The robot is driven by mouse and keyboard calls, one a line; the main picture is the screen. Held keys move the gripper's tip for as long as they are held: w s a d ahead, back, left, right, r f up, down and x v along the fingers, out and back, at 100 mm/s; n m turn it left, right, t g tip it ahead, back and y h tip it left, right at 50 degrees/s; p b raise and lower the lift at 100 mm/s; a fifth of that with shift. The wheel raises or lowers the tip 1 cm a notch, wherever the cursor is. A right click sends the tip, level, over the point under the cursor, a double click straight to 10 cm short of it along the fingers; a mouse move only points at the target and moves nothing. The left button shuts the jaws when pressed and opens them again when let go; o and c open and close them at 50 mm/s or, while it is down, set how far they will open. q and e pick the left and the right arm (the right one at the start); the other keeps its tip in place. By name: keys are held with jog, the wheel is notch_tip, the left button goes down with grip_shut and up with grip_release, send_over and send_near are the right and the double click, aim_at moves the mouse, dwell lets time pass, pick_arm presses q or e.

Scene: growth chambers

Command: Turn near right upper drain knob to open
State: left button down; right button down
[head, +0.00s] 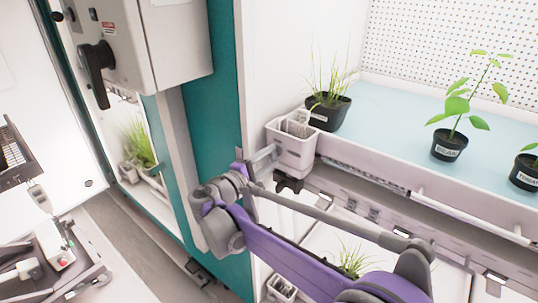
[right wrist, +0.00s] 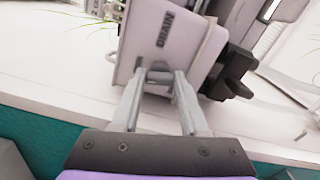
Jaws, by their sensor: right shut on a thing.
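The upper drain box (head: 292,150) is a pale box at the near left corner of the upper growing tray. In the right wrist view the box (right wrist: 185,32) carries the word DRAIN. A small grey drain knob (right wrist: 157,74) sits on its face below the lettering. My right gripper (head: 268,160) reaches the box front; in the wrist view its two fingers (right wrist: 160,82) are shut on the knob, one on each side. The knob's exact turn is hard to tell. In the head view the gripper hides the knob. My left gripper is not in view.
The upper tray (head: 390,100) holds a potted grass (head: 328,110) beside the box and a bean plant (head: 449,145). A dark fitting (head: 288,183) hangs under the box. A lower shelf has another grass (head: 352,262). A grey control box (head: 150,40) is at upper left.

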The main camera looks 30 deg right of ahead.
jog(key=shift+m+p, duration=0.35)
jog(key=shift+m, duration=0.85)
jog(key=shift+c, duration=2.1)
grip_release()
jog(key=shift+a, duration=0.1)
jog(key=v, duration=1)
jog(key=shift+s+a+b, duration=0.2)
jog(key=shift+a+b, duration=0.1)
jog(key=shift+b, duration=0.15)
jog(key=shift+d+f, duration=0.1)
jog(key=shift+f, duration=0.05)
